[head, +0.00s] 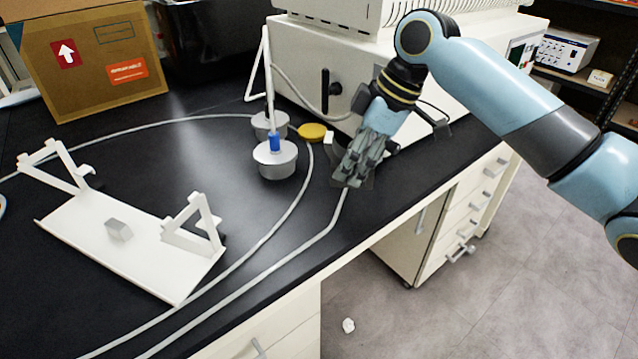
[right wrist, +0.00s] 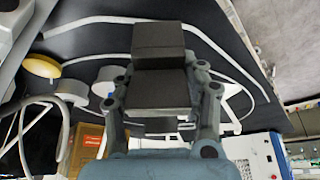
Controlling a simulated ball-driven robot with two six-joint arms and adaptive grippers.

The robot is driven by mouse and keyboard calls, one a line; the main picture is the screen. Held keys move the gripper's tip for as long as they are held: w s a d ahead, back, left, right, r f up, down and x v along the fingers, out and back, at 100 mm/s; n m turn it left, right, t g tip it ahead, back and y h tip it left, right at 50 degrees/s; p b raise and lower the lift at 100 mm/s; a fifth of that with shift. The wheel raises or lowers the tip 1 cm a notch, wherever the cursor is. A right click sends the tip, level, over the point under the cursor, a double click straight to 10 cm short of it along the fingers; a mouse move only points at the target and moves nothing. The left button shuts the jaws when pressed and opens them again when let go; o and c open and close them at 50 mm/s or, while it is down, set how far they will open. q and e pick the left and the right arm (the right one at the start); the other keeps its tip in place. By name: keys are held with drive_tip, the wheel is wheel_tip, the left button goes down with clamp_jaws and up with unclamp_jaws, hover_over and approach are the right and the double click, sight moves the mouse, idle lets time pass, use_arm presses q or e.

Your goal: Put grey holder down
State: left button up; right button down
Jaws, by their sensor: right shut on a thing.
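My right gripper (head: 350,177) is low over the front edge of the black bench, right of the round metal pieces. Its fingers (right wrist: 163,105) are shut on a dark grey blocky piece, which I take to be the grey holder (right wrist: 158,42). In the head view the fingers mostly hide the holder. I cannot tell whether it touches the bench top. My left gripper is not in view.
A white stand (head: 130,248) with a small grey block (head: 118,229) is at the left. Metal cylinders (head: 275,160) and a yellow disc (head: 312,132) are left of my gripper. The white freeze dryer (head: 300,75) stands behind. Pale tubing (head: 292,212) crosses the bench.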

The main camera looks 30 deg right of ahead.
drive_tip(key=w+f, duration=0.1)
drive_tip(key=w+a+f, duration=0.1)
drive_tip(key=w, duration=0.1)
drive_tip(key=w+a+f, duration=0.1)
drive_tip(key=w, duration=0.1)
drive_tip(key=shift+f, duration=0.1)
wheel_tip(320, 180, down, 4)
drive_tip(key=shift+s+r+b, duration=0.1)
drive_tip(key=shift+b, duration=0.3)
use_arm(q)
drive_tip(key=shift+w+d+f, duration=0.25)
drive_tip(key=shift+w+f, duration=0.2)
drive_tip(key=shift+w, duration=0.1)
use_arm(e)
drive_tip(key=shift+f, duration=0.2)
drive_tip(key=c, duration=0.8)
unclamp_jaws()
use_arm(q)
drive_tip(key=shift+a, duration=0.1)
use_arm(e)
drive_tip(key=shift+o, duration=0.2)
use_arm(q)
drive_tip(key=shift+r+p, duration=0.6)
use_arm(e)
drive_tip(key=v, duration=1.2)
